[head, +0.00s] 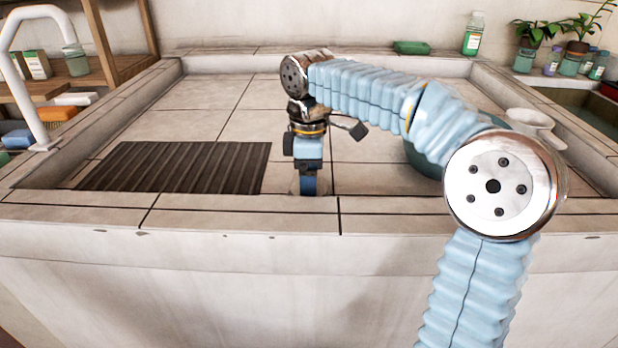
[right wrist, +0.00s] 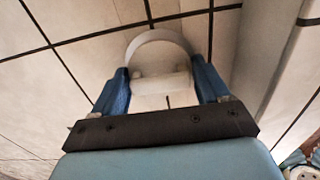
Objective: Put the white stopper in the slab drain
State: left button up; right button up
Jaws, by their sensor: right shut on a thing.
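My right gripper (head: 308,188) points down just behind the front wall of the tiled basin (head: 200,95), right of the dark ribbed mat. In the right wrist view its blue fingers (right wrist: 165,88) are shut on the white stopper (right wrist: 162,82), gripping its pale block-like top. A pale round rim (right wrist: 160,37) shows just beyond the fingers; I cannot tell whether it is the stopper's disc or the drain's edge. The drain opening is not clearly visible, and how far the stopper is from it cannot be told. In the head view the gripper mostly hides the stopper. My left gripper is not in view.
A dark ribbed mat (head: 175,167) lies left of the gripper. A teal bowl (head: 425,160) is partly hidden behind my right arm. A green soap bar (head: 411,47) and a bottle (head: 474,33) sit on the back ledge.

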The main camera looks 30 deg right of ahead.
jog(key=shift+f+b, duration=0.3)
jog(key=shift+f, duration=0.1)
jog(key=shift+r, duration=0.1)
jog(key=shift+r+p, duration=0.75)
jog(key=shift+p, duration=0.2)
dwell(0.6)
jog(key=shift+f+b, duration=0.35)
jog(key=shift+f, duration=0.5)
dwell(0.4)
jog(key=shift+r, duration=0.15)
jog(key=shift+r+p, duration=0.7)
jog(key=shift+p, duration=0.2)
dwell(0.4)
